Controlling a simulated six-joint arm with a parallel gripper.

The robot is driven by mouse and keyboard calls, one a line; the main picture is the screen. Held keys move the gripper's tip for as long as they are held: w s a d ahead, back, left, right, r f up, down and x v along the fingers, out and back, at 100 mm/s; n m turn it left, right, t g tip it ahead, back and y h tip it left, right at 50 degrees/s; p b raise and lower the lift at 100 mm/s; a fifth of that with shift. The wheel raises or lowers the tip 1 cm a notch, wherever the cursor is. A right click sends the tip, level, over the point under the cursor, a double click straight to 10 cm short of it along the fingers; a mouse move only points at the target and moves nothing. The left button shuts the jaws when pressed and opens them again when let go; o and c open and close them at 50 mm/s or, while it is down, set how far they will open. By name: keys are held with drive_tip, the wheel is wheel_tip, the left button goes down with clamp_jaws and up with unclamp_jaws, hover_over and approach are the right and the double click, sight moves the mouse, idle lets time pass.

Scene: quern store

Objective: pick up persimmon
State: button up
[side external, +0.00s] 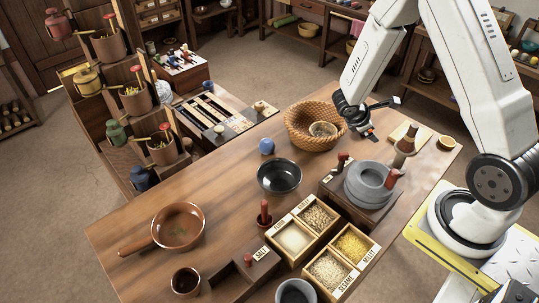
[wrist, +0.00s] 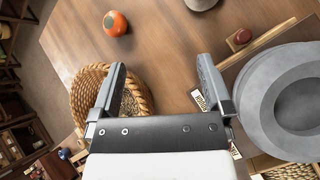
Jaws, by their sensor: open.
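The persimmon (wrist: 116,23), round and orange with a dark top, sits on the wooden table near the top of the wrist view. In the side view I cannot make it out clearly; my gripper and arm cover that area. My gripper (wrist: 160,65) is open, with bare table showing between its fingers. The persimmon lies beyond the fingertips, toward the left finger's side, apart from them. In the side view my gripper (side external: 366,122) hangs above the table, just right of the wicker basket.
A dark bowl (side external: 279,176), grain boxes (side external: 318,214) and a brown pan (side external: 178,226) stand farther off. Table around the persimmon is clear.

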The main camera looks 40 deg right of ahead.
drive_tip(key=w+d+f+n+t+h, duration=0.1)
drive_tip(key=d+f+n, duration=0.2)
drive_tip(key=w+d+f+n+t+h, duration=0.1)
drive_tip(key=w+d+f+n+t, duration=0.1)
drive_tip(key=d+f+n, duration=0.1)
drive_tip(key=w+d+f+n+t+h, duration=0.2)
drive_tip(key=d+f+n, duration=0.1)
drive_tip(key=d+f, duration=0.1)
drive_tip(key=shift+d+f, duration=0.35)
drive_tip(key=shift+f, duration=0.3)
drive_tip(key=shift+w+d+f+n+t, duration=0.1)
drive_tip(key=shift+w+f+n+t, duration=0.05)
drive_tip(key=shift+f+n+t, duration=0.3)
drive_tip(key=shift+w+d+f+n+t, duration=0.1)
drive_tip(key=shift+w+f+n+t, duration=0.05)
drive_tip(key=shift+f+n+t, duration=0.25)
drive_tip(key=shift+x, duration=0.8)
drive_tip(key=shift+w+d+f, duration=0.1)
drive_tip(key=shift+x, duration=2.7)
drive_tip(key=shift+c, duration=0.2)
drive_tip(key=c, duration=1)
